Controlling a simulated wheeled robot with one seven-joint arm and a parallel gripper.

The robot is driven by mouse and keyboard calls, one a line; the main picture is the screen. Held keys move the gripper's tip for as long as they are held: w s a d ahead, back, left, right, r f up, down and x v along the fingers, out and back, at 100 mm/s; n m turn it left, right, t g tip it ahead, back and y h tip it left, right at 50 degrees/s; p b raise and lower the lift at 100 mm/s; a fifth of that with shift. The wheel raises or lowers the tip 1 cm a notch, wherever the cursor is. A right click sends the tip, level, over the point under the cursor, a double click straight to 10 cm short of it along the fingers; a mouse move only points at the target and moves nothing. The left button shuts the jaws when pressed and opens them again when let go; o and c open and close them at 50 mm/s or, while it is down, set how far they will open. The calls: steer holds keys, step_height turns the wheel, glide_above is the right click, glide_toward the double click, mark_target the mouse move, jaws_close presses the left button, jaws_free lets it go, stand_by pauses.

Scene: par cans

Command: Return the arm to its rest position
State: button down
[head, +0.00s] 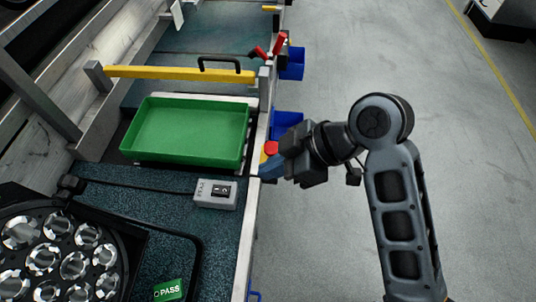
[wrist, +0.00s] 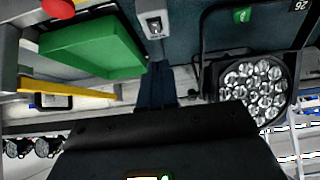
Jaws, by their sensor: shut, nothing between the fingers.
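My gripper (head: 268,170) is at the right edge of the bench in the head view, its fingers pointing left over the bench. In the wrist view its dark blue fingers (wrist: 155,88) are together, with nothing between them. My arm reaches out over the floor, bent at the elbow, to the right of the bench. A red button (head: 271,148) is close behind the gripper in the head view; I cannot tell whether they touch. It also shows at the top left of the wrist view (wrist: 58,8).
An empty green tray (head: 190,130) and a grey switch box (head: 215,193) are left of the gripper. A par can (head: 60,262) and green PASS card (head: 168,290) are nearer. A yellow bar (head: 180,74) crosses behind the tray. Blue bins (head: 291,65) hang on the edge. The floor (head: 480,160) right is clear.

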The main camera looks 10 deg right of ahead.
steer(key=s+d+f+m+t+h, duration=0.2)
steer(key=s+d+f+m+t, duration=0.15)
steer(key=s+d+m, duration=0.2)
steer(key=s+d+f+m+t+h, duration=0.3)
steer(key=s+d+f+m, duration=0.15)
steer(key=s, duration=0.25)
steer(key=s+d+r+m+t+h, duration=0.1)
steer(key=s+d+r+m+t, duration=0.1)
steer(key=s+r, duration=0.5)
steer(key=s+d+r+m+t+h, duration=0.2)
steer(key=s+r+t, duration=0.1)
steer(key=s+r, duration=0.3)
steer(key=shift+v, duration=1.05)
